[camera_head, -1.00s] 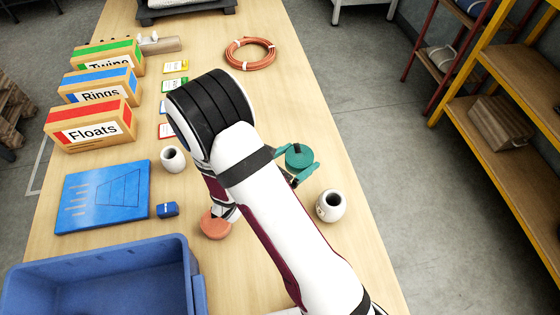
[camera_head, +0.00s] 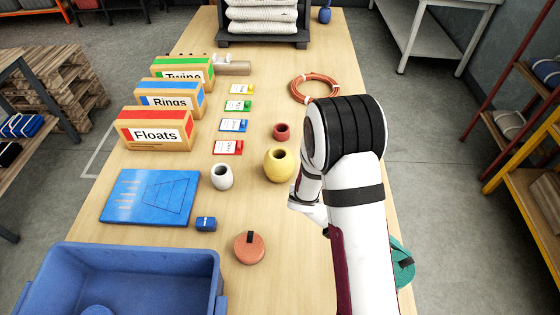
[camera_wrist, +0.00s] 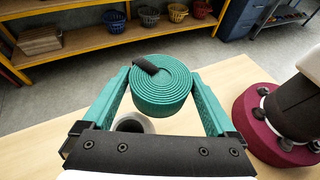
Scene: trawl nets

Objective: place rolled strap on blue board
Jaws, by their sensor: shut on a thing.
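The rolled strap is a green coil with a black end tab. In the wrist view the rolled strap (camera_wrist: 165,92) sits between the two teal fingers of my gripper (camera_wrist: 160,85), which is shut on it. In the head view a small part of the green strap (camera_head: 403,262) shows at the right side of my arm, near the table's right edge; my arm hides the rest. The blue board (camera_head: 125,208) lies flat on the left of the table, well away from my gripper. Its top is bare apart from printed pale lines and an outline.
A blue bin (camera_head: 190,259) stands in front of the board. Beside the board are a small blue block (camera_head: 206,224), a white pot (camera_head: 222,178) and an orange disc (camera_head: 249,250). The Floats box (camera_head: 155,130) stands behind it. A yellow pot (camera_head: 279,166) stands mid-table.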

